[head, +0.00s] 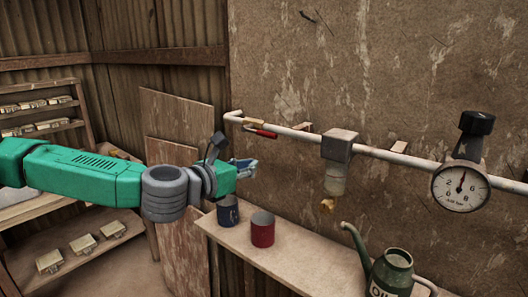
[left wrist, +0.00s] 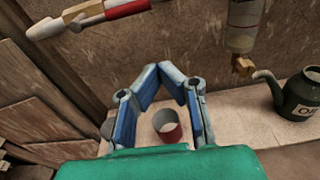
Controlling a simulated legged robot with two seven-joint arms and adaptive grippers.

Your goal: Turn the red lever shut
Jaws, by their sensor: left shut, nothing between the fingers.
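The red lever (head: 263,132) sits near the left end of the white pipe (head: 312,137) on the wall. Its handle lies roughly along the pipe, next to a brass valve part (head: 252,122). In the left wrist view the red lever (left wrist: 127,9) shows at the top edge, partly cut off. My left gripper (head: 250,167) is below and a little left of the lever, apart from it. Its blue fingers (left wrist: 172,73) are brought together at the tips with nothing between them. My right gripper is not in view.
A filter bowl (head: 334,180) and a pressure gauge (head: 461,187) sit on the pipe to the right. Wall below the lever is clear.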

